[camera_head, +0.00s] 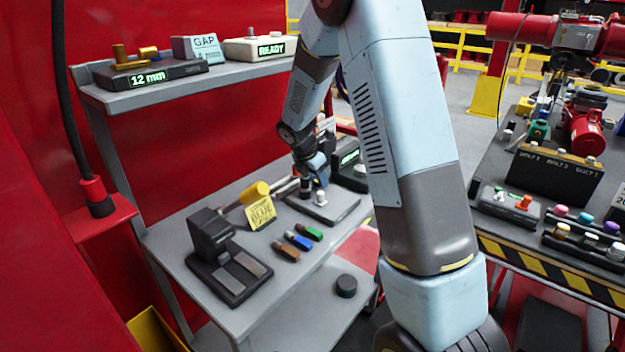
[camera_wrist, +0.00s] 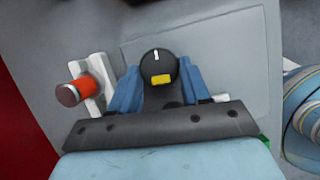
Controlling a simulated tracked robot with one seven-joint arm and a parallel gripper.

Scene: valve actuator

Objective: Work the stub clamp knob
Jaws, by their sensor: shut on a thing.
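A round black knob (camera_wrist: 158,64) with a white mark at its top edge and a yellow patch shows in the wrist view. My gripper (camera_wrist: 158,77) has a blue finger on each side of it and is shut on it. In the head view my gripper (camera_head: 318,167) points down over a grey plate (camera_head: 338,212) on the shelf cart. The knob itself is hard to make out there, among the fingers and small posts. A white bracket (camera_wrist: 93,88) with a red-orange cylinder (camera_wrist: 84,90) stands left of my fingers in the wrist view.
Left of the plate are a yellow cylinder (camera_head: 256,190), a yellow note (camera_head: 261,211), several coloured sticks (camera_head: 298,240) and a black fixture (camera_head: 222,252). The upper shelf (camera_head: 190,84) holds display boxes. A crowded bench (camera_head: 560,270) stands at right.

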